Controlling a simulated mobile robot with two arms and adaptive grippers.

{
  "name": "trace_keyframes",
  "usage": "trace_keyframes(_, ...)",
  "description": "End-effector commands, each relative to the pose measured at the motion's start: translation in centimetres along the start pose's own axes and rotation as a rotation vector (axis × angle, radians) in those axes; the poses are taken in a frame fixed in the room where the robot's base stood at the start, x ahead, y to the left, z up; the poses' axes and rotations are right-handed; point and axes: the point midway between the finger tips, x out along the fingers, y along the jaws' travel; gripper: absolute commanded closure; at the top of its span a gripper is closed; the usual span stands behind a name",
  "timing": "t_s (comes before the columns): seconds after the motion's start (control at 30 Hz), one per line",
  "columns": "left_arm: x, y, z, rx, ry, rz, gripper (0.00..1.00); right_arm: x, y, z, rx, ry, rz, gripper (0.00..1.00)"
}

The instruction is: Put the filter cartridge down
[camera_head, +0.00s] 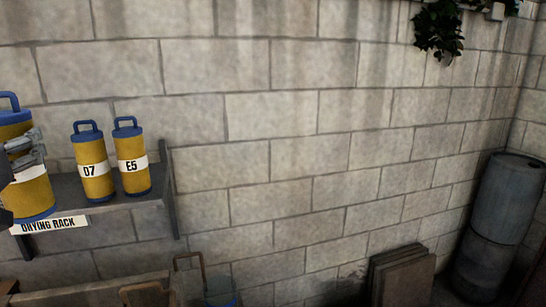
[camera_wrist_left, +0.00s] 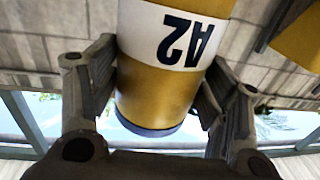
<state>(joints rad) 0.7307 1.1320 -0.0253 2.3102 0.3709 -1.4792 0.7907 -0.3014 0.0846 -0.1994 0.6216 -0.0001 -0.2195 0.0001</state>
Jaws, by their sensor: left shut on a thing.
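A yellow filter cartridge with a blue cap and handle and a white band (camera_head: 36,196) is at the left edge of the head view. In the left wrist view the band of this cartridge (camera_wrist_left: 158,85) reads A2, upside down. My left gripper (camera_head: 24,150) is shut on it, with one finger on each side. The cartridge looks upright, and its base overlaps the front edge of the shelf labelled DRYING RACK (camera_head: 117,203). I cannot tell whether it touches the shelf. My right gripper is in neither view.
Two similar cartridges, marked 07 (camera_head: 95,184) and E5 (camera_head: 133,167), stand on the shelf to the right. A bracket (camera_head: 170,190) closes the shelf's right end. Below are boards (camera_head: 402,277) against the block wall and a grey-blue barrel (camera_head: 508,200) in the corner.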

Motion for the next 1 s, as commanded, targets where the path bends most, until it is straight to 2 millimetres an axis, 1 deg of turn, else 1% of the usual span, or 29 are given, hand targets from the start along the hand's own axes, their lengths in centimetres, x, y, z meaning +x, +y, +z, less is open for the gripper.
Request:
trace_keyframes(0.03,0.4,0.7,0.9,0.001,-0.004,0.015,0.69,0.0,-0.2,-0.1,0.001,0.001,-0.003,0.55)
trace_keyframes(0.13,0.9,2.0,2.4,0.005,-0.002,0.041,0.69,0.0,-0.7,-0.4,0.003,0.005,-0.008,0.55)
trace_keyframes(0.27,1.6,3.9,4.9,0.01,-0.001,0.08,0.69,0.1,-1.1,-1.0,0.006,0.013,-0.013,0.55)
trace_keyframes(0.33,1.8,5.2,6.6,0.011,-0.001,0.105,0.69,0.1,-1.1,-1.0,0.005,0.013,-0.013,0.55)
trace_keyframes(0.37,1.9,5.7,7.5,0.011,-0.002,0.117,0.69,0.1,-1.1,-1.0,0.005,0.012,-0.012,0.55)
trace_keyframes(0.47,2.0,8.1,11.0,0.01,-0.005,0.165,0.69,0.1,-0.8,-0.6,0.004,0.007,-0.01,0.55)
trace_keyframes(0.5,1.8,9.1,12.6,0.009,-0.006,0.186,0.69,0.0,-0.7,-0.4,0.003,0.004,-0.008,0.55)
trace_keyframes(0.53,1.6,9.8,13.8,0.007,-0.006,0.201,0.69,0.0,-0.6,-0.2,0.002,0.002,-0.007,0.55)
trace_keyframes(0.6,1.0,11.5,16.6,0.004,-0.005,0.234,0.69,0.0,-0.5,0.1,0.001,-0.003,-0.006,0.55)
trace_keyframes(0.67,0.2,12.8,18.9,0.0,-0.004,0.261,0.69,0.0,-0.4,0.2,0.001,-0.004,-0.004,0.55)
trace_keyframes(0.7,-0.5,13.6,20.4,-0.004,-0.004,0.277,0.69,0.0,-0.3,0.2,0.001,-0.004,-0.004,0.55)
trace_keyframes(0.77,-1.6,14.7,22.5,-0.009,-0.003,0.301,0.69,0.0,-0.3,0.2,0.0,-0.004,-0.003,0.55)
trace_keyframes(0.8,-2.4,15.4,23.9,-0.012,-0.004,0.315,0.69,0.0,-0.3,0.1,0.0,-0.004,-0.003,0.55)
trace_keyframes(0.87,-3.8,16.4,25.8,-0.016,-0.003,0.334,0.69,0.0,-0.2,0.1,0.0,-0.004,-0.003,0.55)
trace_keyframes(0.9,-4.8,16.9,27.0,-0.019,-0.003,0.345,0.69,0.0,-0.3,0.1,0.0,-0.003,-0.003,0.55)
trace_keyframes(1.0,-7.4,18.2,29.7,-0.023,-0.003,0.37,0.69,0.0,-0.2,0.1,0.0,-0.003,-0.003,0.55)
